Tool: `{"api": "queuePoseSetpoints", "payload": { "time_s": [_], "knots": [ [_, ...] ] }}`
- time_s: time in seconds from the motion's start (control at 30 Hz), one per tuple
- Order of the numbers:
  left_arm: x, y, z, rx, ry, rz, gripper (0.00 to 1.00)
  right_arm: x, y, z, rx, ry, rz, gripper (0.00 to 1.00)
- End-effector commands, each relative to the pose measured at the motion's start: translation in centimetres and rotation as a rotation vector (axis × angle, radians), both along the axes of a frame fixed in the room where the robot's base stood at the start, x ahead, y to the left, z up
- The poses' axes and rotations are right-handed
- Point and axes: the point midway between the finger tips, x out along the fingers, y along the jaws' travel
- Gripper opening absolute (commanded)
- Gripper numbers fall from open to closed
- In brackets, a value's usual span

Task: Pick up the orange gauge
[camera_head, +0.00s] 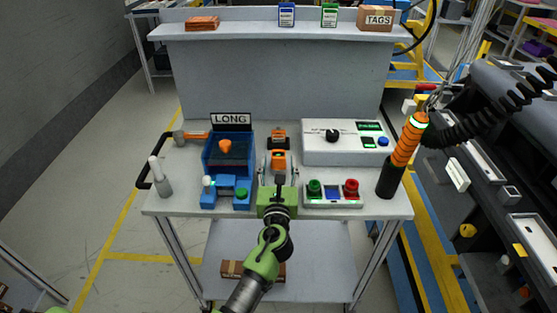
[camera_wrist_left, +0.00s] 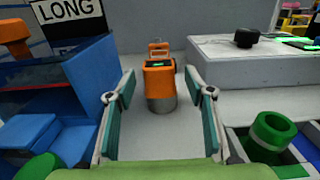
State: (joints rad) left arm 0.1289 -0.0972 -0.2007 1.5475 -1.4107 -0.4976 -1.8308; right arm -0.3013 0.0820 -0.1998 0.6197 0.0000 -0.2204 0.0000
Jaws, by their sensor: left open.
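The orange gauge (camera_head: 279,157) stands on the grey bench between the blue LONG unit and the white control box. In the left wrist view the gauge (camera_wrist_left: 159,75) shows an orange body with a small green display and a grey round lower part. An orange loop-like part stands behind its top. My left gripper (camera_head: 278,172) points toward it from the front. Its two fingers (camera_wrist_left: 159,92) are open, one on each side of the line to the gauge, with nothing clamped between them. I cannot tell exactly how far the tips reach. My right gripper is not in view.
The blue LONG unit (camera_head: 228,150) is close on the left. The white control box (camera_head: 342,142) and a button panel (camera_head: 333,196) are on the right. An orange-banded black stick (camera_head: 403,155) stands at the right edge. A shelf (camera_head: 280,31) runs above the bench back.

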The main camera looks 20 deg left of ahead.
Motion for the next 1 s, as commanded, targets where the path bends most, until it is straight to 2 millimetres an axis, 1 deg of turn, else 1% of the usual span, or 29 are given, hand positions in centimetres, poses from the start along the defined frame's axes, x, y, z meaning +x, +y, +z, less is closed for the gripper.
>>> {"api": "queuePoseSetpoints", "payload": {
  "time_s": [0.07,0.27,0.3,0.37,0.4,0.43,0.77,0.87,1.0],
  "knots": [
    [0.4,0.1,0.0,0.0,0.0,0.0,0.49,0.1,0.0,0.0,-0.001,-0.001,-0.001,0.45],
    [0.3,0.1,0.0,0.0,0.0,0.0,0.49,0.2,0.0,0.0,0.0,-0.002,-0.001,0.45],
    [0.3,0.1,0.0,0.0,0.0,0.0,0.38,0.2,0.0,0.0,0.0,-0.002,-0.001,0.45],
    [0.3,0.1,0.0,0.0,0.0,0.0,0.23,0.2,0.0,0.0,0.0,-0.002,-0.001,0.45],
    [0.3,0.1,0.0,0.0,0.0,0.0,0.12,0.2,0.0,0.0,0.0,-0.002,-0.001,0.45],
    [0.3,0.1,0.0,0.0,0.0,0.0,0.05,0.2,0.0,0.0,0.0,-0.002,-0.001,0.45],
    [0.3,0.1,0.1,0.0,-0.001,0.0,0.05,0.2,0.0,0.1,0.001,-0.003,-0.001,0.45],
    [0.3,0.1,0.6,-0.002,-0.002,0.0,0.05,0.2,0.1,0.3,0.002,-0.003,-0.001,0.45],
    [0.3,0.1,2.1,-0.002,-0.004,0.0,0.05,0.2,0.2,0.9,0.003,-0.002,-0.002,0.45]
  ]
}}
